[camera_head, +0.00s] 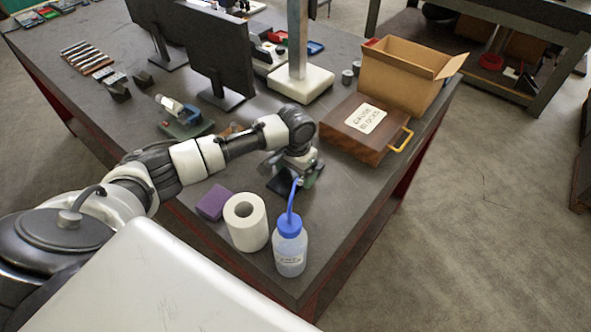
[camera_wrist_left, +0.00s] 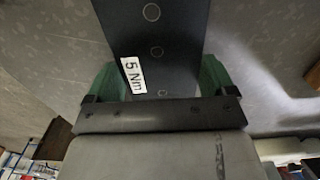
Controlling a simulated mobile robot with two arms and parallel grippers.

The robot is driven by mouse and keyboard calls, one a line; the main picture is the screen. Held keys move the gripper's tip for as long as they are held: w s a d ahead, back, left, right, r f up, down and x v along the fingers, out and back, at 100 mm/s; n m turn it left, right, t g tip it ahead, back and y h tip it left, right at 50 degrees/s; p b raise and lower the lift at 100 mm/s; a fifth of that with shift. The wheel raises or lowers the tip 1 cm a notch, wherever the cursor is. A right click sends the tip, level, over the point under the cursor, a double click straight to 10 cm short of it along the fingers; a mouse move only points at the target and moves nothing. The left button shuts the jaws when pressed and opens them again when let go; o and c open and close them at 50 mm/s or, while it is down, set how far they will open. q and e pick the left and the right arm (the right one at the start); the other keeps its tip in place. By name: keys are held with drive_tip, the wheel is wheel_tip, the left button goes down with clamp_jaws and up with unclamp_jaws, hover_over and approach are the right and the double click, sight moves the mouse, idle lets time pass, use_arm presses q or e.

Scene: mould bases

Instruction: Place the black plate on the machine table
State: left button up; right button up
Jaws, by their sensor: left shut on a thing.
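My left gripper (camera_head: 299,172) is low over the front part of a dark table (camera_head: 338,208) and is shut on the black plate (camera_head: 281,187). In the left wrist view the gripper's green fingers (camera_wrist_left: 158,76) stand on either side of the black plate (camera_wrist_left: 178,25). The plate has round holes and a white "5 Nm" label. In the head view the gripper and wrist hide part of the plate, and I cannot tell whether it touches the table. I cannot tell which surface is the machine table. My right gripper is not in view.
A paper roll (camera_head: 246,232), a blue-capped bottle (camera_head: 290,247) and a purple block (camera_head: 214,203) stand near the front edge. A gauge-block case (camera_head: 350,143) and an open cardboard box (camera_head: 405,75) are right. A column on a white base (camera_head: 301,84) and monitors (camera_head: 212,55) stand behind.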

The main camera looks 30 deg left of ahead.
use_arm(q)
drive_tip(key=o, duration=1)
